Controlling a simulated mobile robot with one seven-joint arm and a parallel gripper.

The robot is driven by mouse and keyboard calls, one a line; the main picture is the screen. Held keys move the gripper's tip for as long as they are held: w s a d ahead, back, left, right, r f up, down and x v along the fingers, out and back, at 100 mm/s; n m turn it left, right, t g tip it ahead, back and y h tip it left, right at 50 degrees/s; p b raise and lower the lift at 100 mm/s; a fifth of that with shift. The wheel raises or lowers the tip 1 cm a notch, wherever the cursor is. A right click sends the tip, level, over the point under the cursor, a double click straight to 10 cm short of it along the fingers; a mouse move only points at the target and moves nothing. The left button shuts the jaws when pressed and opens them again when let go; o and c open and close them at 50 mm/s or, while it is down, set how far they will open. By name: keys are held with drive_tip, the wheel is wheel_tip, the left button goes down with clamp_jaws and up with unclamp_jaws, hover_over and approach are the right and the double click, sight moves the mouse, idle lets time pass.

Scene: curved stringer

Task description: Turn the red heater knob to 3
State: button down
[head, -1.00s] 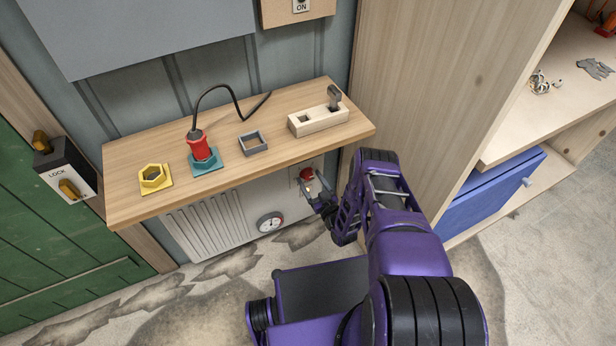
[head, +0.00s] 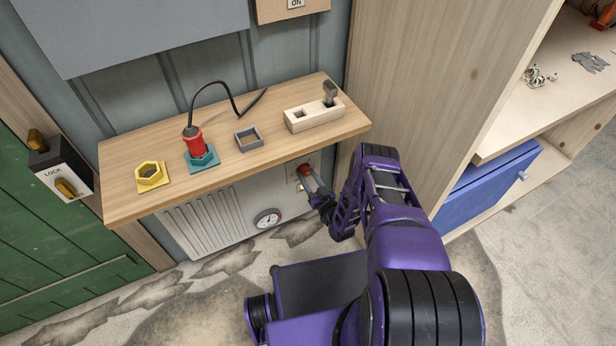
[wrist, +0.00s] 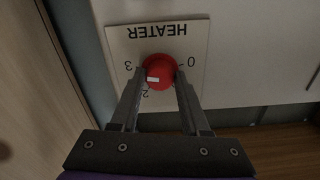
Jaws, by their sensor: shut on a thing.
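The red heater knob (wrist: 159,70) sits on a pale plate (wrist: 116,38) in the wrist view. The plate reads HEATER upside down, with 0 at the right, 3 at the left and 2 at the lower left. A white mark on the knob lies left of and below its middle, toward the 2 and 3 side. My gripper (wrist: 159,76) is shut on the knob, one finger on each side. In the head view the knob (head: 304,170) shows under the shelf's right end, with my gripper (head: 307,176) at it. The 1 is not visible.
The wooden shelf (head: 220,172) overhangs the knob and carries several fixtures. A white radiator (head: 205,219) with a dial gauge (head: 267,218) is left of my gripper. A tall wooden cabinet side (head: 420,90) stands close on the right.

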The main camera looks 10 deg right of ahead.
drive_tip(key=shift+m, duration=0.7)
drive_tip(key=shift+c, duration=1.9)
unclamp_jaws()
drive_tip(key=shift+s, duration=0.15)
